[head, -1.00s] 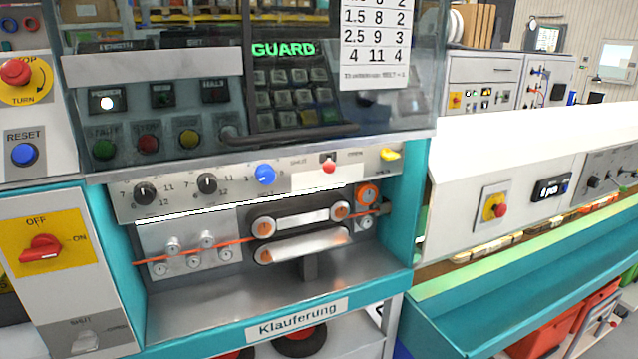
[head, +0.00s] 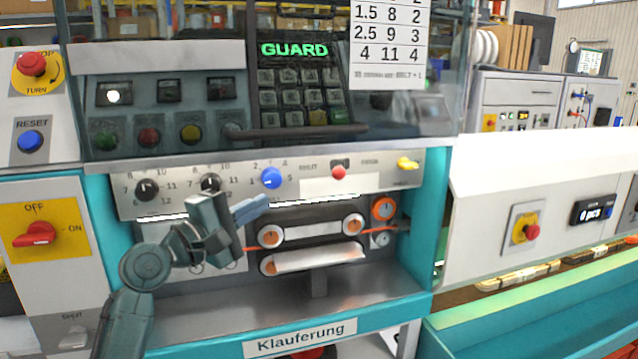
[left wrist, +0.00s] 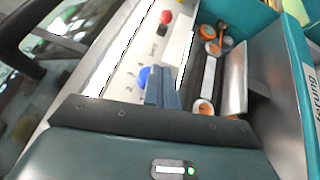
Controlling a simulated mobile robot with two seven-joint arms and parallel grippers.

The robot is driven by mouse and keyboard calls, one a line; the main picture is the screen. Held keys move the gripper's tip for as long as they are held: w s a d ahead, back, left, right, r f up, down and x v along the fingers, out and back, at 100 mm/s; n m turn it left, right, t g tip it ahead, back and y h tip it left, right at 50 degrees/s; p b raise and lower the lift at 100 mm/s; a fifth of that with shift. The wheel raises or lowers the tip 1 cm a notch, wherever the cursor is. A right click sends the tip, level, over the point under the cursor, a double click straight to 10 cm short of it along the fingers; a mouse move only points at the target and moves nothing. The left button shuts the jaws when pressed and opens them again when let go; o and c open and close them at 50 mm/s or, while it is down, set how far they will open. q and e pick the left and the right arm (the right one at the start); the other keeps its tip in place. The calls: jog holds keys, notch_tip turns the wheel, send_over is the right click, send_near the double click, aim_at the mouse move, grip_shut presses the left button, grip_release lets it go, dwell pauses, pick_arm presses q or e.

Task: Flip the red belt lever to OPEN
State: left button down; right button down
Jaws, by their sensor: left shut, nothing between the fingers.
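The red belt lever (head: 339,172) is a small red knob on the grey panel strip, between a SHUT label on its left and an OPEN label on its right. Its knob hangs down near the middle of its slot. It also shows in the left wrist view (left wrist: 166,17), near the top. My left gripper (head: 266,200) is shut and empty, in front of the panel just below the blue knob (head: 271,178), to the left of the lever and apart from it. Its fingers also show in the left wrist view (left wrist: 160,72). My right gripper is out of view.
Two black knobs (head: 147,190) sit left of the blue one, and a yellow lever (head: 407,163) sits right. The belt rollers (head: 312,230) lie below. A clear guard with a dark handle (head: 295,131) covers the keypad above. The panel front right of my gripper is free.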

aim_at(339, 173)
pick_arm(q)
jog(key=s+d+p+x, duration=0.1)
jog(key=d+p+x, duration=0.1)
jog(key=x, duration=1)
jog(key=shift+d+r+p, duration=0.15)
jog(key=shift+d+p, duration=0.15)
jog(key=shift+d, duration=0.05)
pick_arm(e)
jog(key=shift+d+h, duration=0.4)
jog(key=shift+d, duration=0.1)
pick_arm(q)
jog(key=shift+s, duration=0.15)
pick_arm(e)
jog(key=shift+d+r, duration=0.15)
